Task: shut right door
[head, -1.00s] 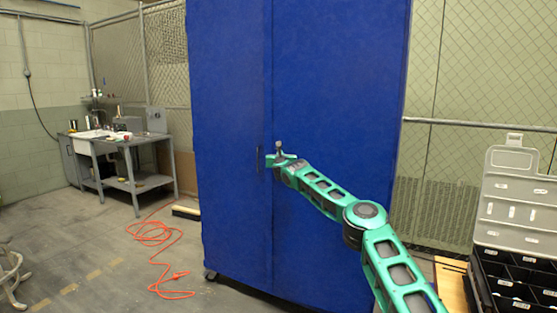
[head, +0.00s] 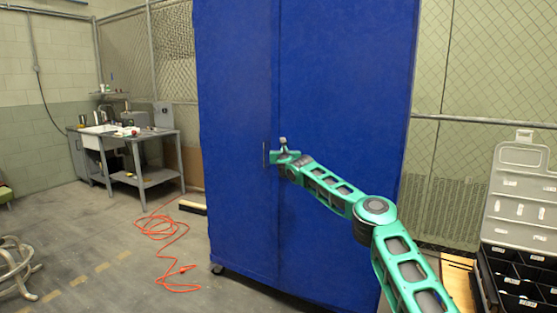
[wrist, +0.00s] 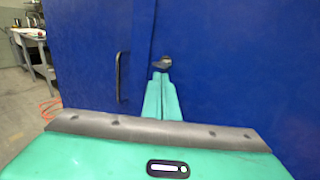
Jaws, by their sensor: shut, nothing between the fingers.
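A tall blue cabinet stands in the middle of the head view. Its right door (head: 345,100) looks flush with the left door (head: 235,120), or nearly so; a seam runs between them. The left door has a dark vertical handle (wrist: 119,77), seen in the wrist view. My gripper (head: 281,155) is at the right door close to the seam, just right of that handle. In the wrist view its fingers (wrist: 162,95) are together and empty, pointing at the right door's edge. A dark piece (wrist: 162,63) shows at the fingertips; I cannot tell whether they touch the door.
A metal workbench (head: 140,150) stands at the back left. An orange cord (head: 165,235) lies on the floor left of the cabinet. An open grey case (head: 515,200) stands at the right. A mesh fence runs behind.

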